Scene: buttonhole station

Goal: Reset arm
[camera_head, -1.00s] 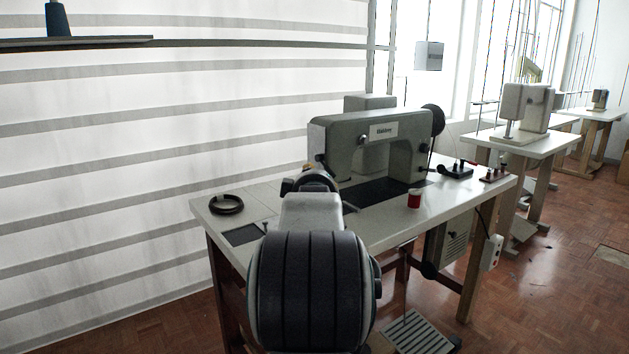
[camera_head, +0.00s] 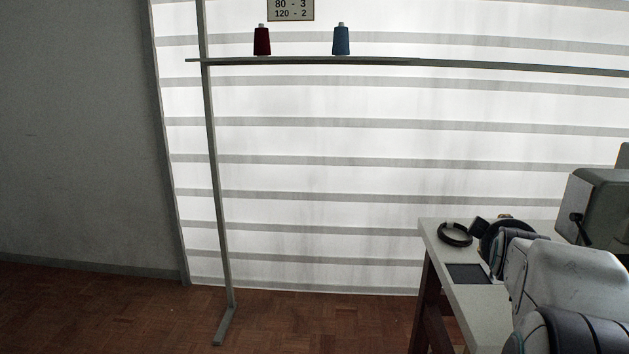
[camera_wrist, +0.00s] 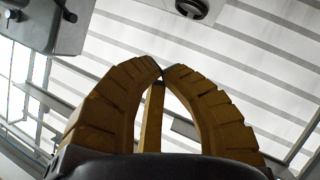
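My gripper (camera_wrist: 163,72) shows in the wrist view with its ribbed, yellow-brown fingers curved inward and their tips meeting. A straight bar of the same colour stands between them; I see no object held. In the head view my arm fills the lower right, reaching over the near end of the white-topped table (camera_head: 432,232); the fingertips cannot be made out there. The grey sewing machine (camera_head: 600,208) is cut off at the right edge. Its grey body (camera_wrist: 40,20) seems to show at the top left of the wrist view.
A black ring (camera_head: 456,235) and a dark flat plate (camera_head: 468,274) lie on the table beside my arm. A dark red spool (camera_head: 262,41) and a blue spool (camera_head: 341,40) stand on a high rail before the striped screen (camera_head: 320,180). The floor at left is clear.

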